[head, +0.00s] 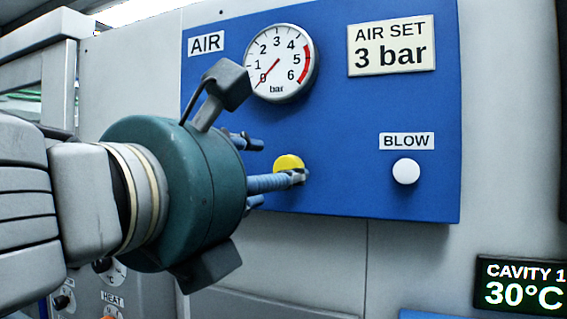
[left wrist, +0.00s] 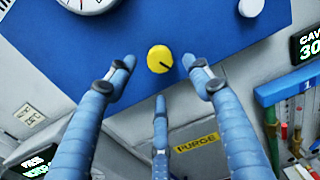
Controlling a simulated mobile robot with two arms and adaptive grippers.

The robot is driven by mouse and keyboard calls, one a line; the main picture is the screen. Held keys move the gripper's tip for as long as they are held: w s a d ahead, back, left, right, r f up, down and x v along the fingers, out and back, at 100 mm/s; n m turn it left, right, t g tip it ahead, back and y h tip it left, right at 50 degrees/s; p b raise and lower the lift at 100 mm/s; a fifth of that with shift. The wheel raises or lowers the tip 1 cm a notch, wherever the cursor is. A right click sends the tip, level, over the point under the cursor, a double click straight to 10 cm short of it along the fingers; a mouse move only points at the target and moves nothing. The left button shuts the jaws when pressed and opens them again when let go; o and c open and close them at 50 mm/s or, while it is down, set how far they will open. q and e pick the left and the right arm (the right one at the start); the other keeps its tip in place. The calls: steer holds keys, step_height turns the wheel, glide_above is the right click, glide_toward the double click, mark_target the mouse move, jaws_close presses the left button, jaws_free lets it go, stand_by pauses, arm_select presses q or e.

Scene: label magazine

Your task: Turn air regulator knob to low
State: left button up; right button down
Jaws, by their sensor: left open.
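The yellow round knob (head: 288,162) sits on the blue air panel (head: 345,150), partly hidden behind a finger in the head view. In the left wrist view the knob (left wrist: 160,58) shows whole, with a dark pointer line towards its lower right. My left gripper (head: 276,168) is open in front of the knob. In the left wrist view its blue fingers (left wrist: 158,76) spread on both sides of and below the knob, with gaps between. Whether a fingertip touches the panel cannot be told. The pressure gauge (head: 278,62) above has its needle near 0. My right gripper is not in view.
A white BLOW button (head: 406,172) is right of the knob. An "AIR SET 3 bar" label (head: 391,44) is above it. A CAVITY 1 display (head: 522,285) reads 30°C at lower right. Coloured hoses (left wrist: 283,135) hang at right in the left wrist view.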

mark_target(288, 162)
arm_select(q)
steer(key=p+x, duration=0.1)
steer(key=x, duration=0.5)
steer(key=shift+p, duration=0.35)
steer(key=shift+c, duration=0.5)
steer(key=shift+d+f, duration=0.1)
steer(key=c, duration=1)
